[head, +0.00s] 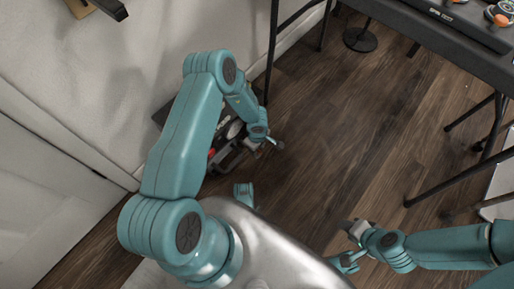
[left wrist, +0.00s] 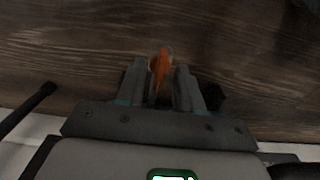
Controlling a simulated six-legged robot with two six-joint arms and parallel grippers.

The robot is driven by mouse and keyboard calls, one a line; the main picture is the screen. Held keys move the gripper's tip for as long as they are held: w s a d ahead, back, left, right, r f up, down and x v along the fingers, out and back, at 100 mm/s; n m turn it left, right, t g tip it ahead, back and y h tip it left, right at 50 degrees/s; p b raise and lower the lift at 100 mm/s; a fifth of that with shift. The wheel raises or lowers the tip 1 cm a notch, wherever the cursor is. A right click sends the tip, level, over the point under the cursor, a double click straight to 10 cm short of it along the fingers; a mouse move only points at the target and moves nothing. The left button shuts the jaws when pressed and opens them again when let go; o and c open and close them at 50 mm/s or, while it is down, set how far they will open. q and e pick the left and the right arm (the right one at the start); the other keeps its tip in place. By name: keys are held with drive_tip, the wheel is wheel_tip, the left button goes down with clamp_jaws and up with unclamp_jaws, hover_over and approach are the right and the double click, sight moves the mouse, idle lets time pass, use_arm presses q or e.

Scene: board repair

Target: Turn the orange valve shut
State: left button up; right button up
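An orange valve handle (left wrist: 160,72) shows in the left wrist view, narrow and upright in the picture, between the two grey fingers of my left gripper (left wrist: 161,82). The fingers stand apart, one on each side of it, and a dark gap shows beside it; whether either finger touches it I cannot tell. In the head view my left gripper (head: 268,144) is low over the floor, and I cannot make out the valve there. My right gripper (head: 350,228) is at the lower right, away from this, and its fingers are too small to read.
Dark equipment with a red part (head: 211,152) sits on the floor behind my left arm, by the pale wall (head: 80,80). A dark table (head: 440,40) with orange-topped items stands at upper right, with a round black base (head: 360,39) nearby. The wooden floor (head: 340,120) between is clear.

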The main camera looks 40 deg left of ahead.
use_arm(q)
clamp_jaws()
drive_tip(key=shift+m, duration=0.3)
use_arm(e)
drive_tip(key=shift+s+r, duration=0.1)
drive_tip(key=shift+r, duration=0.1)
use_arm(q)
drive_tip(key=shift+r+m+p, duration=0.1)
drive_tip(key=shift+m+p, duration=0.55)
drive_tip(key=shift+m, duration=0.25)
drive_tip(key=m, duration=0.2)
drive_tip(key=shift+m, duration=0.3)
drive_tip(key=m, duration=0.6)
drive_tip(key=shift+m, duration=0.3)
drive_tip(key=m, duration=0.6)
use_arm(e)
drive_tip(key=shift+s+a+r, duration=0.15)
drive_tip(key=shift+s+r, duration=0.4)
drive_tip(key=shift+r, duration=0.15)
use_arm(q)
drive_tip(key=shift+m, duration=0.4)
